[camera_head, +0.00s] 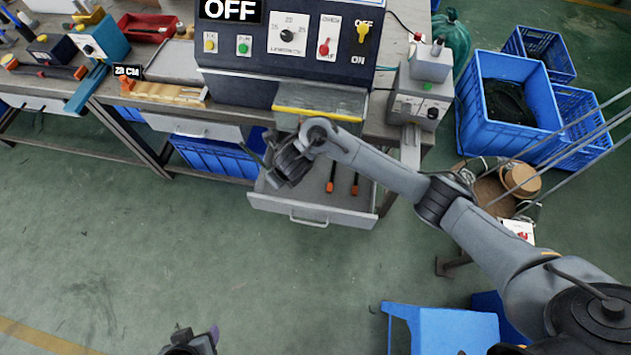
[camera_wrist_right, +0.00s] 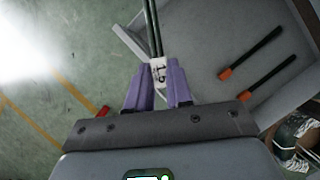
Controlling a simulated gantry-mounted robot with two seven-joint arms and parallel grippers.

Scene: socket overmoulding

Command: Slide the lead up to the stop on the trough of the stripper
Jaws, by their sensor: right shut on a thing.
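The lead (camera_wrist_right: 153,35), a pair of thin dark strands with a white tag marked 1.5 (camera_wrist_right: 158,69), is pinched between the purple fingers of my right gripper (camera_wrist_right: 158,88). In the head view this gripper (camera_head: 262,154) hangs over the open drawer below the big machine; the lead cannot be made out there. A teal box with a narrow teal ledge (camera_head: 87,88) stands at the back left. A grey box with a pale bar (camera_head: 411,146) stands right of the machine. I cannot tell which is the stripper. My left gripper (camera_head: 190,344) is cut off by the bottom edge.
The open grey drawer (camera_head: 285,205) holds two orange-and-black tools (camera_head: 332,177). Blue crates (camera_head: 508,140) stand at the right. The green floor in front is clear on the left.

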